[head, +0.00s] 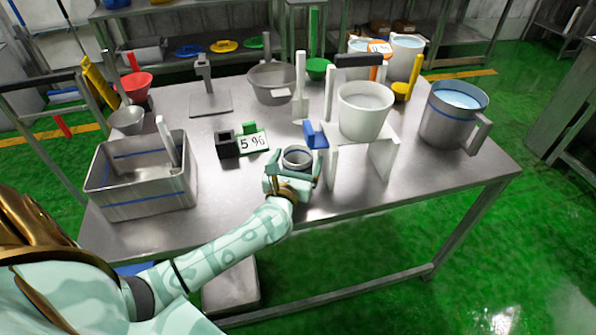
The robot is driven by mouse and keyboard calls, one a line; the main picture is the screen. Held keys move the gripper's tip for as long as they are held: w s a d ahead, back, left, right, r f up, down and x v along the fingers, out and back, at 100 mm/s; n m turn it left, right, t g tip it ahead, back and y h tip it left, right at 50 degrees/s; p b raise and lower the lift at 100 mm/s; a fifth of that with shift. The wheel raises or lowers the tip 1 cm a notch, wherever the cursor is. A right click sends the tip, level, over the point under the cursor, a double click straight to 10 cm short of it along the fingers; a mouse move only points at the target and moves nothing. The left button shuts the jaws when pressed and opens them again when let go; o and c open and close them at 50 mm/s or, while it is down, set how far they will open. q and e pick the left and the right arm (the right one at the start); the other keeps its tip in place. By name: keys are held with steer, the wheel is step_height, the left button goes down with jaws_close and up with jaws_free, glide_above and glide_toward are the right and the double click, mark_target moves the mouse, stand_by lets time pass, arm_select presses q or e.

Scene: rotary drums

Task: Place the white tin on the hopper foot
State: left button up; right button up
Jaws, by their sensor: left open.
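A small round, pale open-topped tin (298,157) stands near the front edge of the steel table; it looks like the white tin. My left gripper (292,180) is open at this tin, with its fingers around its near side; contact is hard to tell. Just right of it is a white stand (382,158) with upright legs, under a white tapered vessel (364,112). I cannot tell for sure which part is the hopper foot; a flat grey plate with a post (210,104) also stands at the back left. My right gripper is not in view.
A blue-handled piece (316,136) stands close behind the tin. A black block (228,146) and a "5 %" card (252,142) are to its left. A steel bin (140,190) is at far left, a steel jug (452,118) at right. The front table strip is clear.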

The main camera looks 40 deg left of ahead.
arm_select(q)
steer(key=shift+c, duration=0.4)
steer(key=c, duration=1.1)
steer(key=shift+d+r, duration=0.1)
steer(key=shift+r, duration=0.1)
